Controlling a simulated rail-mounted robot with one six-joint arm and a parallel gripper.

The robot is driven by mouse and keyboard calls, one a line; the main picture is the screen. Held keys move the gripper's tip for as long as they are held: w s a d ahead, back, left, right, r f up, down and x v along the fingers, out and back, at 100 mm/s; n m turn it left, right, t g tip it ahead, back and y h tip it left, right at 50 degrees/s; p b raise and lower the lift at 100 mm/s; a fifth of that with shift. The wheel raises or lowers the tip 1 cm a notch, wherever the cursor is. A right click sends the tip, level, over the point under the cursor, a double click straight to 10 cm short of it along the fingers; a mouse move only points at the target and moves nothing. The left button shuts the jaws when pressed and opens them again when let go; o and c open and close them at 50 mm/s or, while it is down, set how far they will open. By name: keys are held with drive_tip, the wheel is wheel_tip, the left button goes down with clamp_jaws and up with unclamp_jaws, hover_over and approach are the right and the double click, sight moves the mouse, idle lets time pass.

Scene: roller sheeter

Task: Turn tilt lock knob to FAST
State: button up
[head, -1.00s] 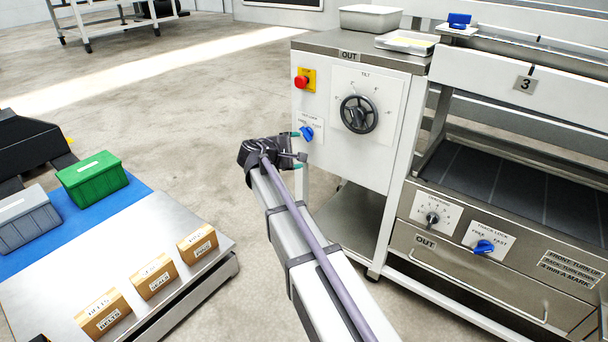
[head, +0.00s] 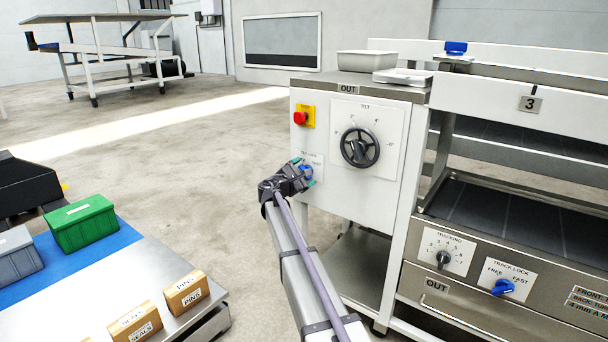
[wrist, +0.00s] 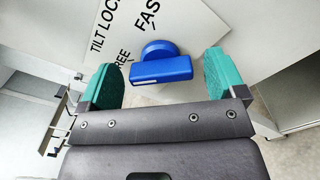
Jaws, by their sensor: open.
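The blue tilt lock knob (wrist: 162,66) sits on its white label plate (wrist: 180,20) marked TILT LOCK, FREE and FAST in the wrist view. Its bar lies across the picture between my two green fingertips. My gripper (wrist: 161,80) is open, with one fingertip on each side of the bar and visible gaps to both. Whether the tips overlap the knob in depth is hard to tell. In the head view my gripper (head: 305,174) is at the white cabinet's (head: 335,206) front, with the knob (head: 307,171) partly hidden by it.
The black tilt handwheel (head: 360,147) is just above and right of my gripper. The red stop button (head: 300,118) is above it. A similar blue track lock knob (head: 503,287) is on the lower right panel. Open floor lies to the left.

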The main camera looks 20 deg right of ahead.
drive_tip(key=shift+w+d, duration=0.2)
drive_tip(key=shift+d, duration=0.15)
drive_tip(key=shift+c, duration=0.2)
drive_tip(key=c, duration=0.9)
